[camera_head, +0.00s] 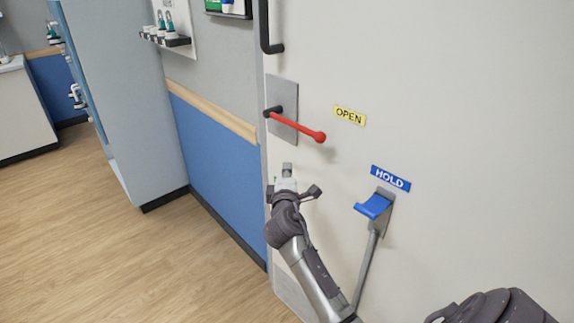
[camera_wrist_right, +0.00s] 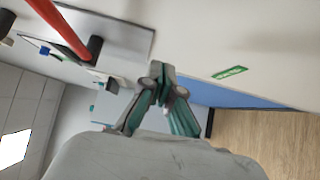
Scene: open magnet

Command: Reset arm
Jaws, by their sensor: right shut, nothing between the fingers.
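My right gripper (camera_head: 287,170) is in front of the large pale door panel (camera_head: 460,120), just below the red lever. In the right wrist view its fingers (camera_wrist_right: 160,72) come together at the tips, with nothing held between them. The red lever (camera_head: 300,128) sticks out from a grey plate, tilted down to the right, apart from the gripper. It also shows at the upper left of the right wrist view (camera_wrist_right: 62,28). A blue hold lever (camera_head: 373,207) sits to the right of the gripper on a grey bracket. My left gripper is not in view.
A yellow OPEN label (camera_head: 350,115) and a blue HOLD label (camera_head: 390,178) are on the panel. A black handle (camera_head: 268,30) is above the red lever. A grey cabinet (camera_head: 120,100) and wall shelf (camera_head: 166,40) stand to the left. The wood floor (camera_head: 110,240) at the left is clear.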

